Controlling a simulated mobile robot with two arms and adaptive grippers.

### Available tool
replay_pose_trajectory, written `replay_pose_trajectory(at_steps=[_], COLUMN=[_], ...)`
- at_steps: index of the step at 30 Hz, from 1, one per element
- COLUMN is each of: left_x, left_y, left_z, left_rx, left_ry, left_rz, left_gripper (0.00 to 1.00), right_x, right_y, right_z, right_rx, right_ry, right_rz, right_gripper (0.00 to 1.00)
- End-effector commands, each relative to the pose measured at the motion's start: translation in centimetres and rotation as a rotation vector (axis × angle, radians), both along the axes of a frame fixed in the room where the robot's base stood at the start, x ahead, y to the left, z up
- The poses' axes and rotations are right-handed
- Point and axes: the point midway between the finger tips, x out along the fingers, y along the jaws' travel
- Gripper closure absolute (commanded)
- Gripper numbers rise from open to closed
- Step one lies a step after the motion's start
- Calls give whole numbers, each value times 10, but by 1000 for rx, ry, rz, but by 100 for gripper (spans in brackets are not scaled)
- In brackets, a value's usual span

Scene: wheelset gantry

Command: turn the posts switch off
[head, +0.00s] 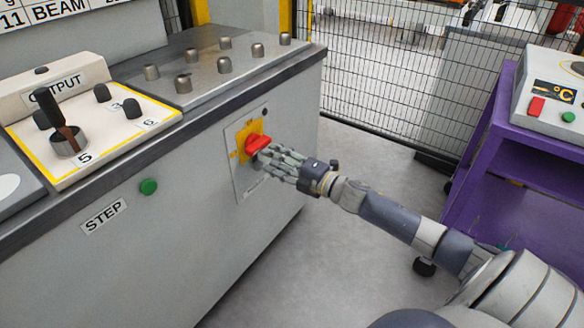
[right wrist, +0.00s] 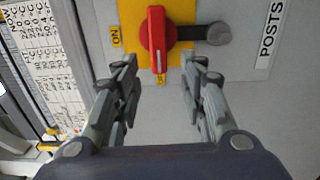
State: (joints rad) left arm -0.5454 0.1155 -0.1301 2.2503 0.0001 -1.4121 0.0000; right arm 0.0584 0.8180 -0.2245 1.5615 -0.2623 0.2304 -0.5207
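The posts switch is a red rotary handle (head: 258,144) on a yellow plate (head: 244,133), on the grey cabinet's side panel. In the right wrist view the red handle (right wrist: 157,40) has its white-marked end toward the partly hidden OFF label (right wrist: 160,79). The ON label (right wrist: 116,36) is a quarter turn away. The POSTS label (right wrist: 270,35) is at the right there. My right gripper (right wrist: 164,62) is open, with its fingertips on either side of the handle's marked end and visible gaps to it. In the head view my right gripper (head: 276,157) is at the switch. My left gripper is not in view.
The cabinet's side has a green button (head: 148,187) and a STEP label (head: 103,216). An OUTPUT box (head: 85,140) with a lever and several metal knobs sit on top. A purple stand (head: 500,190) is at right, before a mesh fence (head: 390,80).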

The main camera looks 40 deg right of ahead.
Motion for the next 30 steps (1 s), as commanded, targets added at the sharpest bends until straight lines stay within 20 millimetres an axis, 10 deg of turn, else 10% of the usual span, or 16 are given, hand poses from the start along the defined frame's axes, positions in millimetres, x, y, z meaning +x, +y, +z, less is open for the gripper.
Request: replay_pose_trajectory(at_steps=[12,30], left_x=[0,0], left_y=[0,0], left_z=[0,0], left_rx=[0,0], left_ry=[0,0], left_rz=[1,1], left_gripper=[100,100], right_x=[-50,-55], right_y=[-18,-20], right_z=[-1,0], right_rx=[-1,-2], right_ry=[1,-1], right_rz=[0,0], right_gripper=[62,62])
